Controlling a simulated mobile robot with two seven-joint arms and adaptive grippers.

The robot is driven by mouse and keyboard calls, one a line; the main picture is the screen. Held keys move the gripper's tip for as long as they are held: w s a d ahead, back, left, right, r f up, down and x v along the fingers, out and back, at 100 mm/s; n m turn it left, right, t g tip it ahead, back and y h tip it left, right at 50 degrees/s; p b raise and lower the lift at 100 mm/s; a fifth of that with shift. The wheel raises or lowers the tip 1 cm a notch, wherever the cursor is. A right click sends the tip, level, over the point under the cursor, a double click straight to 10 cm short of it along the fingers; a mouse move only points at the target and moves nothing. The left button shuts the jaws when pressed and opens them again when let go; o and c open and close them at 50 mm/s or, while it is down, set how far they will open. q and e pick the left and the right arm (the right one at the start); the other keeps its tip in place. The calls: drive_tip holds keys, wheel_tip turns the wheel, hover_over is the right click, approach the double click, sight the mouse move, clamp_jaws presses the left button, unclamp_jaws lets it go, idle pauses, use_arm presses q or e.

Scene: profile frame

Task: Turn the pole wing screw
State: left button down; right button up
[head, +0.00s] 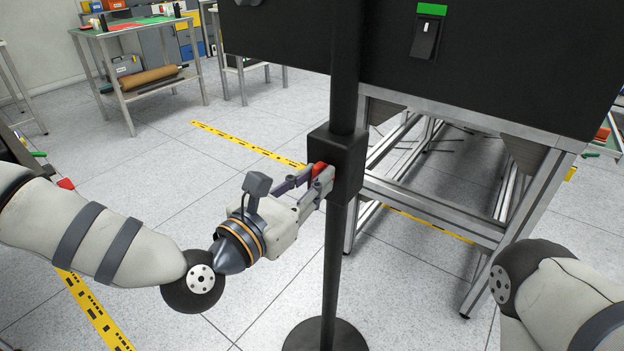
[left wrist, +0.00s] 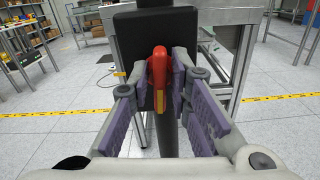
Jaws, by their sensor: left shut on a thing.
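The black pole (head: 342,85) stands upright on a round base, with a black block-shaped clamp (head: 347,155) around it at mid height. The red wing screw (head: 319,170) sits on the clamp's left side. My left gripper (head: 320,181) is at the clamp, its fingers on either side of the screw. In the left wrist view the red wing screw (left wrist: 159,68) stands upright between the purple-padded fingers, which are shut on it. My right arm shows at the lower right of the head view; its gripper is out of the frame.
A black panel (head: 480,60) with a switch (head: 427,38) stands just behind the pole on a metal frame (head: 430,200). A workbench (head: 135,60) stands at the back left. The floor around the round pole base (head: 325,336) is clear, with yellow tape.

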use_arm(q)
drive_tip(key=shift+m, duration=0.3)
drive_tip(key=shift+s+d+f+m+p, duration=0.1)
drive_tip(key=shift+m+p, duration=0.35)
drive_tip(key=shift+m, duration=2.2)
drive_tip(key=shift+d+f+m+p, duration=0.15)
drive_tip(key=shift+m+p, duration=0.3)
drive_tip(key=shift+m, duration=2.25)
drive_tip(key=shift+s+f+m+p, duration=0.1)
drive_tip(key=shift+m+p, duration=0.35)
drive_tip(key=shift+m, duration=2.2)
use_arm(e)
drive_tip(key=shift+w+r+t, duration=0.4)
drive_tip(key=shift+w+r, duration=0.7)
drive_tip(key=shift+r, duration=0.3)
use_arm(q)
drive_tip(key=c, duration=1.7)
unclamp_jaws()
